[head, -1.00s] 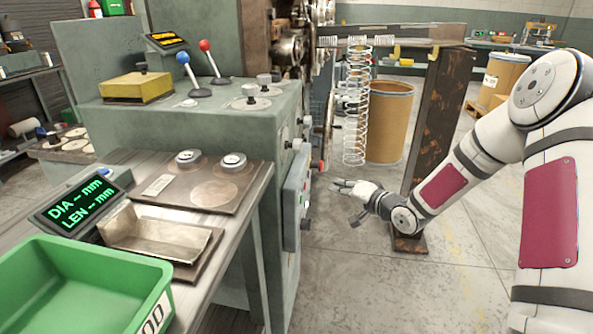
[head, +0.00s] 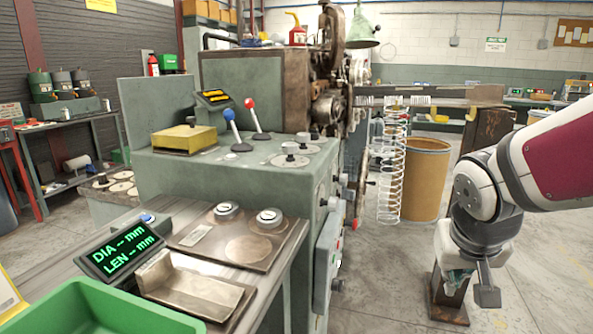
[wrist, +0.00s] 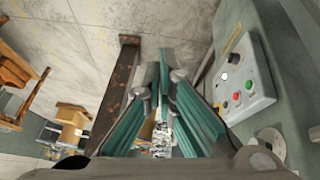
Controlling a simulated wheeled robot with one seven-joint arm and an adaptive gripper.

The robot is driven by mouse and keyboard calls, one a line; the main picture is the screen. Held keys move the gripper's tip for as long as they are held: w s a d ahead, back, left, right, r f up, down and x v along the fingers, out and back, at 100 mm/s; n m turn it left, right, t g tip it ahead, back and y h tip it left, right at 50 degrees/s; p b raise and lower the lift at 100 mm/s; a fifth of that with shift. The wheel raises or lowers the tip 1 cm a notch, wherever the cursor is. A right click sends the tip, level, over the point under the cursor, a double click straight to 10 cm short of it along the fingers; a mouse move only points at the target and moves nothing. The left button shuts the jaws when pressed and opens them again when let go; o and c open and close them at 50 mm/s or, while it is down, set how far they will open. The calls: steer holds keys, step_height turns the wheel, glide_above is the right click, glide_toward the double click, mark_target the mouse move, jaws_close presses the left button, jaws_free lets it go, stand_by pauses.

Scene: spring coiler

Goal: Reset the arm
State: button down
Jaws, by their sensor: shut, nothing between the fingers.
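My arm comes in from the right edge of the head view, bent so that its wrist hangs down beside the foot of the rusty post. My gripper (wrist: 168,82) points into the wrist view with its teal fingers drawn together. It is shut and nothing shows between the fingertips. In the head view only a small teal part of it shows below the wrist; the rest is hidden.
The green coiler (head: 240,190) stands left of my arm. Coiled springs (head: 390,170) hang from a rail beside a brown drum (head: 426,180). The rusty post (head: 489,128) stands behind my arm. A control panel (wrist: 243,78) with buttons is close on the right in the wrist view.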

steer(key=s+a+r+n+g+y, duration=0.1)
steer(key=s+a+g, duration=0.15)
steer(key=s, duration=0.95)
steer(key=s+a+n+g+y, duration=0.15)
steer(key=s+a, duration=0.25)
steer(key=s, duration=0.9)
step_height(320, 180, up, 24)
steer(key=t+p, duration=0.3)
steer(key=p, duration=1.8)
steer(key=shift+w+d+p, duration=0.15)
steer(key=shift+w+p, duration=0.15)
steer(key=shift+p, duration=0.05)
steer(key=shift+f, duration=0.1)
